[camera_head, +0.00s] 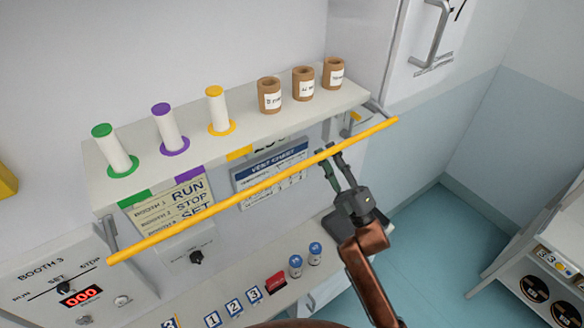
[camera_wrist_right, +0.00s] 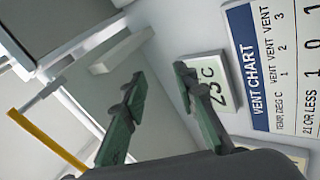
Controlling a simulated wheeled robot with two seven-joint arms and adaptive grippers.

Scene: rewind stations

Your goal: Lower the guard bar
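The guard bar (camera_head: 215,207) is a long yellow rod held out in front of the shelf by grey arms at both ends. In the head view it slants up to the right, level with the shelf front. Its right end also shows at the lower left of the right wrist view (camera_wrist_right: 45,138), outside the fingers. My right gripper (camera_head: 331,152) has its fingertips overlapping the bar near its right end; I cannot tell whether they touch. In the wrist view its dark green fingers (camera_wrist_right: 159,78) are apart with nothing between them. My left gripper is out of view.
The shelf (camera_head: 240,142) holds green, purple and yellow spindles and several brown cores (camera_head: 303,84). Below hang a run/stop sign (camera_head: 165,208) and a vent chart (camera_head: 270,172). A lower ledge carries number tiles, a red block (camera_head: 276,283) and blue-topped pots.

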